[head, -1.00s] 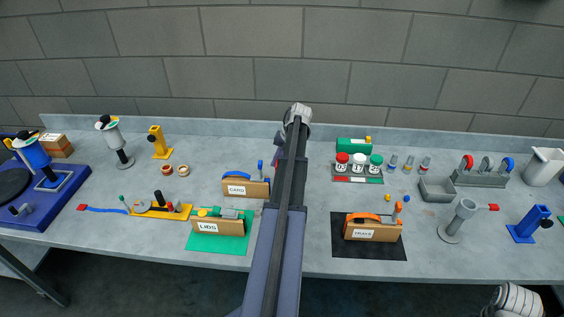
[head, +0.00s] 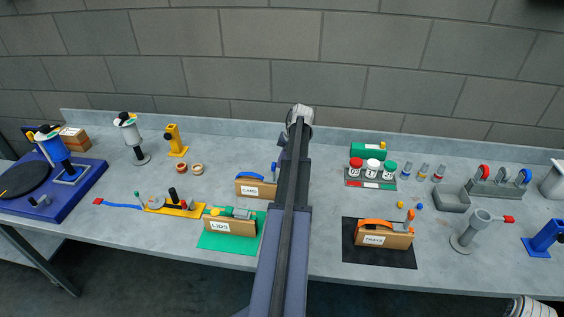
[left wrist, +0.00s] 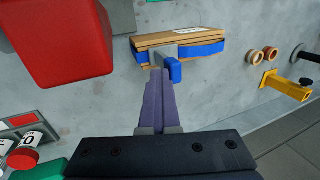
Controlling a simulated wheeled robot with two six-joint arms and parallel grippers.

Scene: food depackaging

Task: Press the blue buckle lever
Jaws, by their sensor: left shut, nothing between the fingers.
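The blue buckle lever (head: 274,170) stands at the right end of a tan box labelled CARD (head: 262,190), which has a blue strap (head: 250,175). In the left wrist view, the lever (left wrist: 173,71) juts from a grey buckle (left wrist: 163,53) on the box (left wrist: 182,38). My left gripper (left wrist: 159,76) is shut and empty, its tips right beside the lever; I cannot tell whether they touch it. In the head view, my left arm hides the gripper and covers the area just right of the box. My right gripper is out of view.
The LIDS box stands on a green mat (head: 215,243) in front. Another strapped box is on a black mat (head: 380,256) to the right. Red, white and green-lidded jars (head: 372,164) stand behind. A large red block (left wrist: 62,42) looms close in the left wrist view.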

